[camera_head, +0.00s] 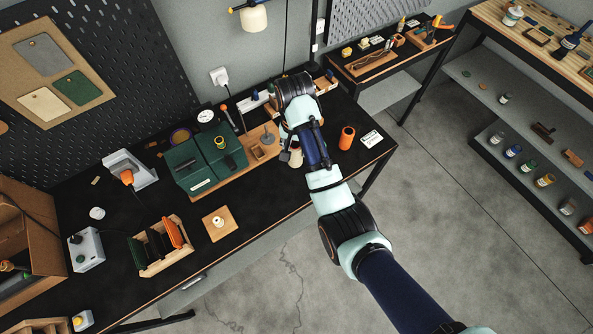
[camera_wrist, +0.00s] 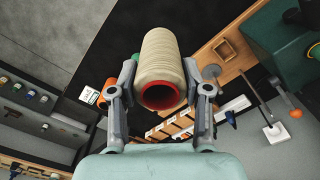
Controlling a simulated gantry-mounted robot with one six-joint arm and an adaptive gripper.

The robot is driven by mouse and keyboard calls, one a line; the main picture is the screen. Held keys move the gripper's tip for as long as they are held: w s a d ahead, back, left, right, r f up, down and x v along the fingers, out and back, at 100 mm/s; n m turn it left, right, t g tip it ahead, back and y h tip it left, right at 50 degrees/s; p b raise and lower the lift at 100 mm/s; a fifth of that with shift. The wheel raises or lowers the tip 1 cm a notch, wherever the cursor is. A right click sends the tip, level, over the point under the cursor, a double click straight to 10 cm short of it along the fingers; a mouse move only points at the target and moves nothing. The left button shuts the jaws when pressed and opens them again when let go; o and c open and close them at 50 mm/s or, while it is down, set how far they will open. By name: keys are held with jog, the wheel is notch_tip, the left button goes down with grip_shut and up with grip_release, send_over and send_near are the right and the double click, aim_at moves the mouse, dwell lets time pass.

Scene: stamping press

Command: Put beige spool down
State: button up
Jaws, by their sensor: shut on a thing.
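The beige spool (camera_wrist: 160,58) is a ribbed cone of thread with a red-rimmed hollow end facing the wrist camera. My gripper (camera_wrist: 159,80) is shut on it, one finger on each side. In the head view, my gripper (camera_head: 291,157) is over the right part of the black table (camera_head: 327,109), and a small part of the spool (camera_head: 297,155) shows beneath my arm. I cannot tell whether the spool touches the table. An orange spool (camera_head: 346,137) stands upright to its right.
A white label card (camera_head: 371,138) lies near the table's right end. A wooden rack (camera_head: 327,84) stands behind my gripper.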

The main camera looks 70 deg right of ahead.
notch_tip(320, 180, down, 16)
jog(key=b, duration=0.3)
jog(key=shift+f, duration=0.15)
jog(key=o, duration=1.3)
notch_tip(320, 180, up, 12)
jog(key=shift+r+p, duration=0.1)
jog(key=shift+p, duration=0.5)
